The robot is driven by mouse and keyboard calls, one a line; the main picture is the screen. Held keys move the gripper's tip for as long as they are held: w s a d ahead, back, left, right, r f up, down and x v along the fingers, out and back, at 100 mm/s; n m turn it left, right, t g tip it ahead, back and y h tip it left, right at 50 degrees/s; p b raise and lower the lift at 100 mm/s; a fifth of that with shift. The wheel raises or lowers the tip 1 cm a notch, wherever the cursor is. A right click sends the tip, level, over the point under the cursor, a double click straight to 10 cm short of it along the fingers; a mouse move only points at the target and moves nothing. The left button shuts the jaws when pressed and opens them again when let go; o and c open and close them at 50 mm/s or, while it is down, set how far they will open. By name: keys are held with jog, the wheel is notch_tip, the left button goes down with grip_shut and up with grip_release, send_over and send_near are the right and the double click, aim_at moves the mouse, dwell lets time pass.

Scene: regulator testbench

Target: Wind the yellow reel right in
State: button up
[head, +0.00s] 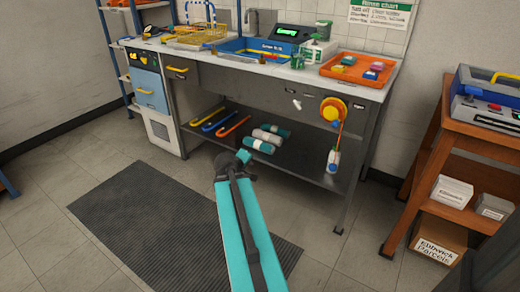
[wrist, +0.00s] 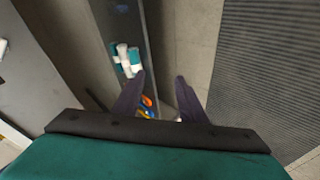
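The reel is not visible in the wrist view.
The lower shelf (head: 300,165) holds rolled towels (head: 268,136) and several coloured hooked canes (head: 235,126). An orange tray (head: 357,68) sits on the worktop above the reel. A wooden cart (head: 455,135) stands at the right. The floor mat (head: 150,220) is clear.

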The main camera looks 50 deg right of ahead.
jog(key=s+a+f+g+y+p, duration=0.1)
jog(key=a+f+g+y+p, duration=0.15)
jog(key=a+p, duration=0.9)
jog(key=a+f+g+y+p, duration=0.1)
jog(key=a+f+y+p, duration=0.35)
jog(key=a, duration=1.15)
jog(key=s+a+r+g+y+p, duration=0.1)
jog(key=s+a+r+g+p, duration=0.1)
jog(key=s+a+p, duration=0.8)
jog(key=s+a+r+n+g+p, duration=0.1)
jog(key=s+a+r+g+p, duration=0.2)
jog(key=s+a+p, duration=0.7)
jog(key=a+r, duration=0.1)
jog(key=a, duration=0.1)
jog(key=shift+s+a+r+y, duration=0.3)
jog(key=shift+s+y, duration=0.1)
jog(key=shift+g, duration=0.25)
jog(key=shift+c, duration=0.9)
